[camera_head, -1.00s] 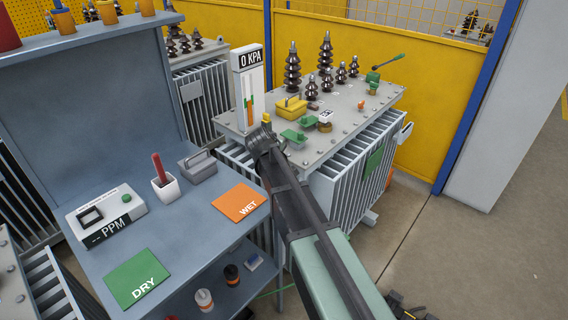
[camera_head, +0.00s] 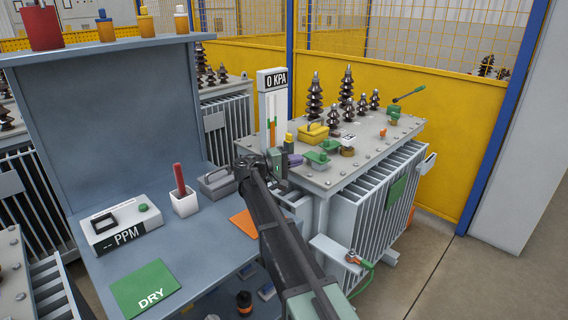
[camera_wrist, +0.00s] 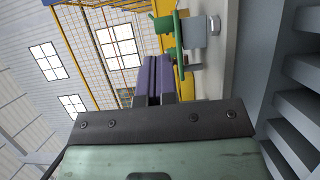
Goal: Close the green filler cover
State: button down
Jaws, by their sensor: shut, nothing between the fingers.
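Green fittings, which seem to include the filler cover (camera_head: 317,157), sit on the near left part of the transformer's grey top in the head view. Whether the cover stands raised or lies flat is too small to tell. In the wrist view a green fitting (camera_wrist: 190,27) shows at upper right, just beyond and beside the fingertips. My gripper (camera_head: 297,160) has purple fingers pressed together, with nothing between them. In the wrist view the gripper (camera_wrist: 158,62) points up the picture. Contact with the green part cannot be told.
A yellow box (camera_head: 312,133) and a tall 0 KPA gauge (camera_head: 273,110) stand close to the gripper. Brown ribbed bushings (camera_head: 346,92) rise behind. A workbench with a PPM meter (camera_head: 120,230) is at left. Open floor lies at right.

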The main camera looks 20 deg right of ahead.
jog(key=d, duration=0.6)
jog(key=shift+w+d, duration=0.1)
jog(key=shift+d, duration=0.2)
jog(key=shift+d, duration=0.2)
jog(key=shift+a, duration=0.15)
jog(key=shift+a, duration=0.35)
jog(key=a, duration=1.3)
jog(key=shift+s, duration=0.45)
